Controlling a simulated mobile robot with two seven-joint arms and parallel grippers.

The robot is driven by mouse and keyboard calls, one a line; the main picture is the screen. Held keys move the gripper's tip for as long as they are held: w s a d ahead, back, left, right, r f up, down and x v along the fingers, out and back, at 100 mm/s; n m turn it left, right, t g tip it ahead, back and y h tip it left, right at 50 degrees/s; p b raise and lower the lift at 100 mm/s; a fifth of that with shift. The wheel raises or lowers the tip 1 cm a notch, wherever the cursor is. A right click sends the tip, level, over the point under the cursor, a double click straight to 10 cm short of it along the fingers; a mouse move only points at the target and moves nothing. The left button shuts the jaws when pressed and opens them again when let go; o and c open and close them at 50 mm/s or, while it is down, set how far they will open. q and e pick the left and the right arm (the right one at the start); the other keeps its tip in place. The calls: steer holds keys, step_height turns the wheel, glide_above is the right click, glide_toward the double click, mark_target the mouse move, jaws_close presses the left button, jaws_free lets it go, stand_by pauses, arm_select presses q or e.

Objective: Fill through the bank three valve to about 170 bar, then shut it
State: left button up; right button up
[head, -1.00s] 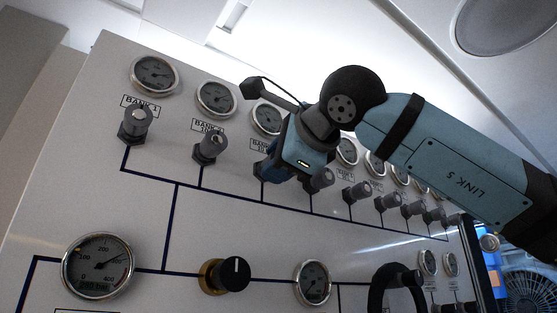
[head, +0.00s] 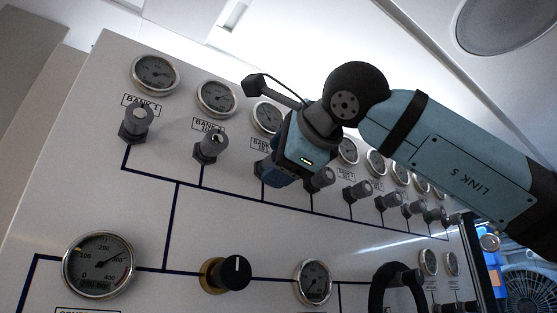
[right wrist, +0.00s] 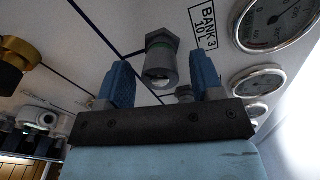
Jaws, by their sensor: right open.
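The bank three valve (right wrist: 161,62) is a grey knob with a hex base, beside the BANK 3 label (right wrist: 207,24) in the right wrist view. My right gripper (right wrist: 163,82) is open, with one blue finger on each side of this knob and visible gaps to it. In the head view my right gripper (head: 270,172) hides the knob. The bank three gauge (head: 267,117) is partly covered by the gripper and its dial cannot be read. A large gauge (head: 99,265), marked 0 to 400, sits at lower left of the panel. My left gripper is out of view.
The bank 1 valve (head: 136,122) and second bank valve (head: 210,146) stand left of my gripper. Another knob (head: 319,179) is close on its right. A black knob with a brass collar (head: 229,273) and a small gauge (head: 313,282) are below.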

steer(key=f+b+v, duration=0.1)
steer(key=b+v, duration=0.1)
steer(key=v, duration=1.1)
steer(key=shift+s+r+b, duration=0.25)
steer(key=shift+r+b, duration=0.1)
steer(key=shift+r, duration=0.2)
stand_by(6.2)
